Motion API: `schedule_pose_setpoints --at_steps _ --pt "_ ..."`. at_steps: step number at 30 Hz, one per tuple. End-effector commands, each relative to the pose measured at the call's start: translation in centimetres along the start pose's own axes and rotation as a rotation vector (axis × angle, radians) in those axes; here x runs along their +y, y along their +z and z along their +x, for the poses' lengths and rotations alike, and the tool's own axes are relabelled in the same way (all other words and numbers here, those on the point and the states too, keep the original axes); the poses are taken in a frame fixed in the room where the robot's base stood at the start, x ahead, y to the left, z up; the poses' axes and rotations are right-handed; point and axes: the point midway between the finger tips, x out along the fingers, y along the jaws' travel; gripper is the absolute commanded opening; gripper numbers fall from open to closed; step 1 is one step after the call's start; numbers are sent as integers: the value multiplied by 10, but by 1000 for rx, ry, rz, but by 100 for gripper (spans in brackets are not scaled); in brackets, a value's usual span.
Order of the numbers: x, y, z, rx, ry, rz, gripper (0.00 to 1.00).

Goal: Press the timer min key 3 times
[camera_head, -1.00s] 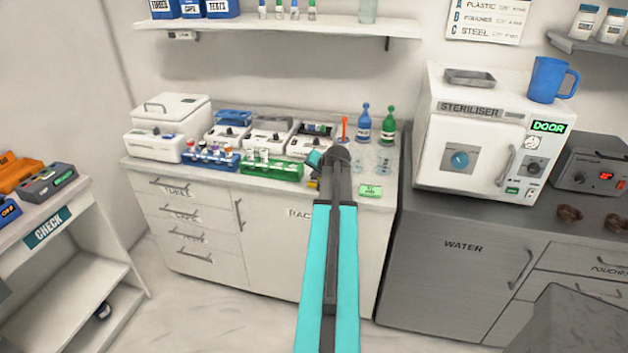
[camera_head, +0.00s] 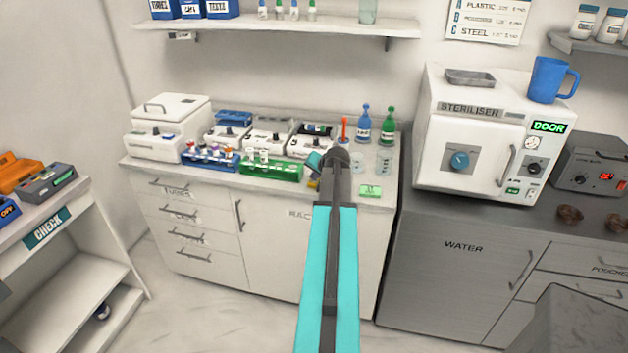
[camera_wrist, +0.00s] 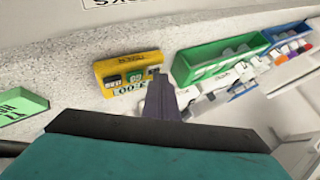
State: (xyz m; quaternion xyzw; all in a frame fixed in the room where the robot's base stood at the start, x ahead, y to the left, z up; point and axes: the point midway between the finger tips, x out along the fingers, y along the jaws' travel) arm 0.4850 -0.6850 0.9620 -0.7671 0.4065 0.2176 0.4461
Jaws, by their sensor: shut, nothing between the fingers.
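The timer is a small yellow box (camera_wrist: 125,66) on the counter in the wrist view, with dark keys and a pale display on its face. In the head view only a yellow bit of the timer (camera_head: 313,184) shows beside my gripper.
A green rack (camera_head: 272,170) and a blue rack (camera_head: 210,160) with tubes stand left of the timer. A small green-faced block (camera_head: 370,191) lies to its right, near the front edge. Blue (camera_head: 364,124) and green (camera_head: 388,125) bottles stand behind.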

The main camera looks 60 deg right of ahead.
Motion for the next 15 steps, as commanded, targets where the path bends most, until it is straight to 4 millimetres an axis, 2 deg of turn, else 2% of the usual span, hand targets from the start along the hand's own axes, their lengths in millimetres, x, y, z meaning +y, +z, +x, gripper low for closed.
schedule_pose_setpoints --at_steps 15 --pt "-9 -8 -12 -1 0 0 0"
